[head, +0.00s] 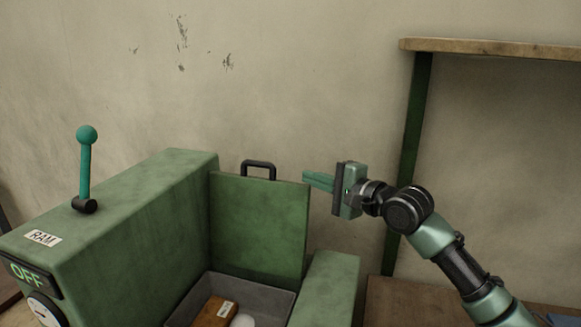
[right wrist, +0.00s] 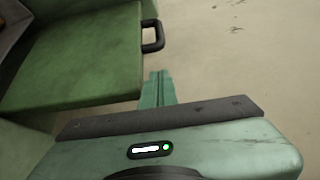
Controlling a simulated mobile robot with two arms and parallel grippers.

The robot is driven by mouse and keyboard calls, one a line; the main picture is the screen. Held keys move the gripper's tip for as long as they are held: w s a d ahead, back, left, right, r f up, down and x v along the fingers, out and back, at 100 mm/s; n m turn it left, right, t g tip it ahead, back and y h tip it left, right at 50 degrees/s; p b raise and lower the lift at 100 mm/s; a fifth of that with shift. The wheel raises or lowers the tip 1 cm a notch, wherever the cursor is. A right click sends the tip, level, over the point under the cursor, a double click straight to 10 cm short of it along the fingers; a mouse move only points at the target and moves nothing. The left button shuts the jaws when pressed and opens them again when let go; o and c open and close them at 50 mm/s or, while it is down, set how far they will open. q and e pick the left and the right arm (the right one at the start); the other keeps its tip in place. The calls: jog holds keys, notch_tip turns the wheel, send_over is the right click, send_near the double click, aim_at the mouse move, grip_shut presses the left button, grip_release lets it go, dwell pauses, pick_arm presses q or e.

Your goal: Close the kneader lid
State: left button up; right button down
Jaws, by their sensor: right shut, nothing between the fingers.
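The kneader lid (head: 258,222) is a green panel standing raised at the back of the kneader (head: 150,235), with a black handle (head: 258,165) on its top edge. The grey trough (head: 205,295) below it is open. My right gripper (head: 306,179) is shut and empty, just right of the lid's upper right corner, its fingers pointing left. In the right wrist view the lid (right wrist: 85,60) and its handle (right wrist: 152,36) lie beyond my fingertips (right wrist: 158,74); whether they touch the lid I cannot tell. My left gripper is out of view.
A brown block (head: 213,311) with a label and a white item (head: 243,321) lie in the trough. A lever with a teal knob (head: 87,133) rises from the RAM housing at left. A wooden-topped shelf (head: 490,47) stands at right, behind my arm.

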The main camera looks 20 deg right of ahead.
jog(key=p+x, duration=0.1)
jog(key=x, duration=0.3)
jog(key=p+x, duration=0.1)
jog(key=x, duration=0.3)
jog(key=shift+w+a+r, duration=0.15)
jog(key=shift+a+r, duration=0.05)
jog(key=shift+w+a+f+p, duration=0.15)
jog(key=shift+w+a+p, duration=0.15)
jog(key=shift+w, duration=0.25)
jog(key=shift+s, duration=0.1)
